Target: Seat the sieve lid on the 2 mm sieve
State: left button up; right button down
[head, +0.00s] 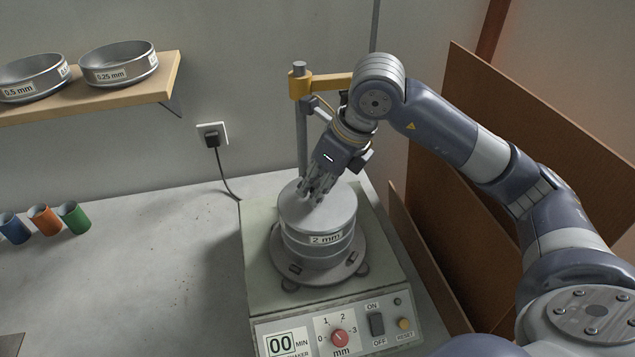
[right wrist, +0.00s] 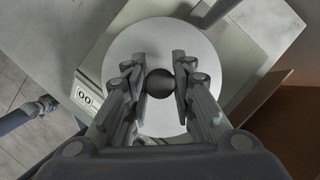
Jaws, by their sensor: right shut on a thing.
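The sieve lid (head: 312,214) is a round grey disc with a dark round knob (right wrist: 159,83) at its centre. My right gripper (head: 318,192) is shut on the knob, one finger on each side, pointing down from above. The lid lies level over the 2 mm sieve (head: 326,239), the labelled top ring of the stack on the shaker (head: 258,300). The two look lined up, but I cannot tell whether the lid is fully down or a sliver above the rim. In the right wrist view the lid hides the sieve. My left gripper is not in view.
A post with a yellow clamp arm (head: 325,84) stands close behind the stack. Brown boards (head: 470,200) flank the right side. A shelf (head: 150,90) at upper left holds the 0.5 mm (head: 32,78) and 0.25 mm (head: 118,63) sieves.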

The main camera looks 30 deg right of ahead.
jog(key=c, duration=1.3)
grip_release()
jog(key=v, duration=1.2)
